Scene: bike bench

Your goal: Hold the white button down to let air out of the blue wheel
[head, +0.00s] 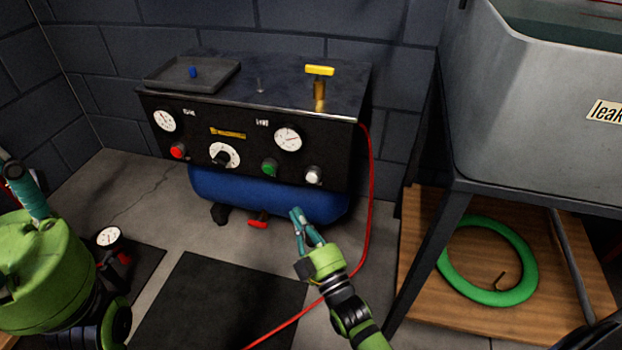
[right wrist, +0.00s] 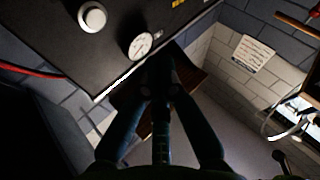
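The white button (head: 313,175) is at the lower right of the black compressor panel (head: 345,165), right of the green button (head: 269,167). It looks like the round white knob (right wrist: 92,15) at the upper left of the right wrist view. My right gripper (head: 296,213) is below and in front of the panel, apart from the button. Its fingers come together at the tips, with nothing seen between them; the fingertips (right wrist: 160,72) are dark in the right wrist view. My left gripper (head: 14,172) is at the left edge, partly cut off. I see no blue wheel.
A blue tank (head: 262,197) sits under the panel. A red hose (head: 368,215) runs down its right side to the floor.

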